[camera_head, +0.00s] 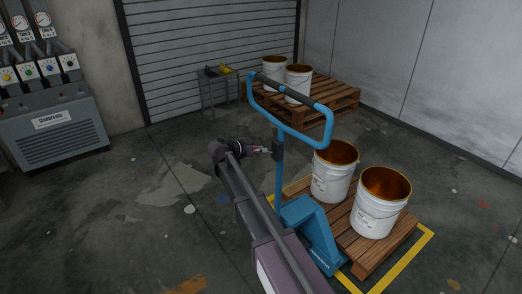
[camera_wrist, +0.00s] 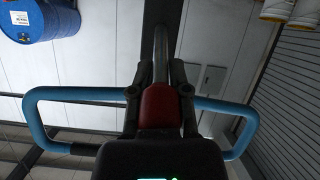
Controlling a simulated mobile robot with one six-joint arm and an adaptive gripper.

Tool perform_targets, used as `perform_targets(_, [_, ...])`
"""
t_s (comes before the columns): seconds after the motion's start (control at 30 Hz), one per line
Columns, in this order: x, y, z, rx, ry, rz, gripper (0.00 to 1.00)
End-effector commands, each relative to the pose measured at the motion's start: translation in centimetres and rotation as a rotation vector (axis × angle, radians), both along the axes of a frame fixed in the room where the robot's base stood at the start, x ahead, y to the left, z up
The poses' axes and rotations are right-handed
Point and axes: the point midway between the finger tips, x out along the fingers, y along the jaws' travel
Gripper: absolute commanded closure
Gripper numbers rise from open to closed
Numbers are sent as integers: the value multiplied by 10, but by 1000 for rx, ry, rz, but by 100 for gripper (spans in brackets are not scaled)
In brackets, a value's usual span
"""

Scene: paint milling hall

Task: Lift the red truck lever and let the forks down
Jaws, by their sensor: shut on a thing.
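The blue pallet truck (camera_head: 307,226) stands in front of a wooden pallet (camera_head: 365,265), its looped handle (camera_head: 290,132) raised. Its forks are hidden by the pallet and the truck body. My gripper (camera_head: 262,150) is at the handle post, below the loop. In the wrist view the red lever (camera_wrist: 160,108) sits between the fingers of my gripper (camera_wrist: 161,80), which are shut on it. The blue handle loop (camera_wrist: 75,92) also shows there, spreading to both sides behind the fingers.
Two white buckets (camera_head: 333,178) (camera_head: 376,212) stand on the pallet, inside a yellow floor marking (camera_head: 407,262). Behind are another pallet (camera_head: 335,100) with buckets and a small table (camera_head: 217,82). A grey machine (camera_head: 55,128) stands left. The floor between is clear.

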Motion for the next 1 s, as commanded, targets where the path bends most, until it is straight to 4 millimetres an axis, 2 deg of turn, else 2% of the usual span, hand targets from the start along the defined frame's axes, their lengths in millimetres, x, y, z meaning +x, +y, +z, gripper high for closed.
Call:
perform_targets(0.03, [0, 0, 0, 0, -1, 1, 100])
perform_targets(0.07, [0, 0, 0, 0, -1, 1, 68])
perform_targets(0.13, [0, 0, 0, 0, 0, 0, 48])
perform_targets(0.67, [-1, -1, 5, 0, 1, -1, 46])
perform_targets(0.87, [-1, -1, 21, 0, 1, -1, 46])
perform_targets(1.0, [-1, 0, 39, 0, 1, -1, 46])
